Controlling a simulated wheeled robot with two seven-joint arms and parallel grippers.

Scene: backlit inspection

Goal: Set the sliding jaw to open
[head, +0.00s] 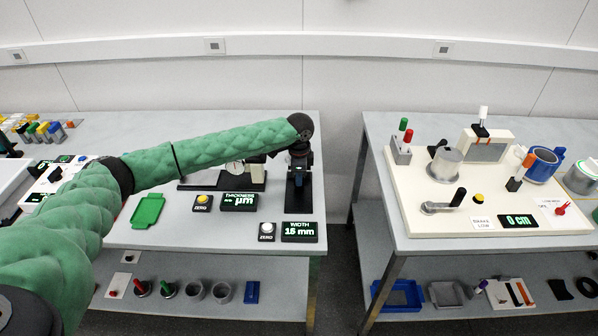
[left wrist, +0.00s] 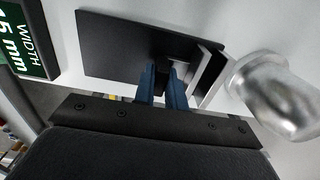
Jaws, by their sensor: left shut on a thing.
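The width gauge is a black base plate (head: 306,195) at the right end of the left bench. In the left wrist view its plate (left wrist: 108,40) lies below my gripper, with pale upright jaw plates (left wrist: 208,75) beside the fingers. My left gripper (head: 299,172) reaches down over the gauge. In the left wrist view its blue fingers (left wrist: 163,88) are shut on a small dark part of the sliding jaw (left wrist: 162,72). The width display (head: 299,230) reads about 15 mm. The gripper hides much of the jaw in the head view. My right gripper is not in view.
A thickness gauge (head: 251,172) and its display (head: 239,201) stand left of the width gauge. A shiny metal piece (left wrist: 272,85) is close to the jaws. A gap separates the right bench (head: 385,222).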

